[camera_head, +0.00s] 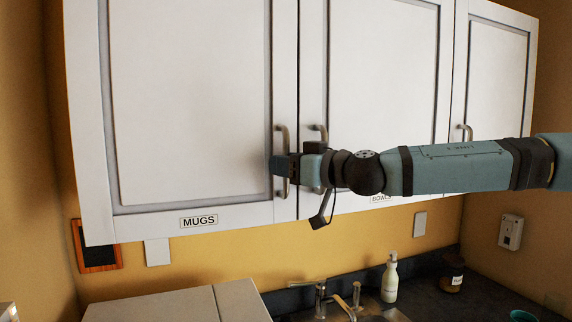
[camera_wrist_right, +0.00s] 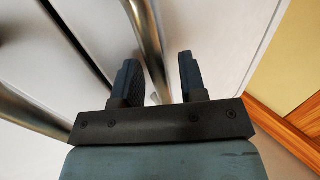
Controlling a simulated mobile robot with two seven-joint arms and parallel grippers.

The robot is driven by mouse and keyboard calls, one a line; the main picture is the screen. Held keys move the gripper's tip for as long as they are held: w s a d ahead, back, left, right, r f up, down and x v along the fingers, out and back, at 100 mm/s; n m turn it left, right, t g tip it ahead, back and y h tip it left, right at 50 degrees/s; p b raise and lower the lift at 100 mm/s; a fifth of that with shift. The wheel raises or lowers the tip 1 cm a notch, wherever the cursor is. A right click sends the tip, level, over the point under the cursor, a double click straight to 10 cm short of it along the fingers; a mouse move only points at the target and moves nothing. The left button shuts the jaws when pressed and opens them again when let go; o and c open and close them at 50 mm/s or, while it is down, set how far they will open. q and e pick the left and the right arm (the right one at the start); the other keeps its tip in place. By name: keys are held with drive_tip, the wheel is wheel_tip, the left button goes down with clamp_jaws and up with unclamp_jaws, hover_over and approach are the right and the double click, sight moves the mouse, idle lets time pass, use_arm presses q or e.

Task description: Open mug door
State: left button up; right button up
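The mug door (camera_head: 190,100) is a white panel with a grey inner edge and a "MUGS" label (camera_head: 199,221) at its bottom. It is closed, flush with the cabinet front. Its vertical metal handle (camera_head: 282,135) is near its right edge. My right gripper (camera_head: 280,165) reaches in from the right at the handle's lower half. In the wrist view the handle (camera_wrist_right: 148,40) passes between the two open fingers (camera_wrist_right: 160,75), close to the left finger, with a gap to the right one. My left gripper is not in view.
The bowls door (camera_head: 385,75) beside it is closed; its handle (camera_head: 318,132) is close to my right gripper and also shows in the wrist view (camera_wrist_right: 30,112). Below are a faucet (camera_head: 320,295), a soap bottle (camera_head: 390,280) and a brown jar (camera_head: 452,277). The space before the mug door is clear.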

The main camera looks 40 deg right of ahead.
drive_tip(key=shift+c, duration=0.5)
clamp_jaws()
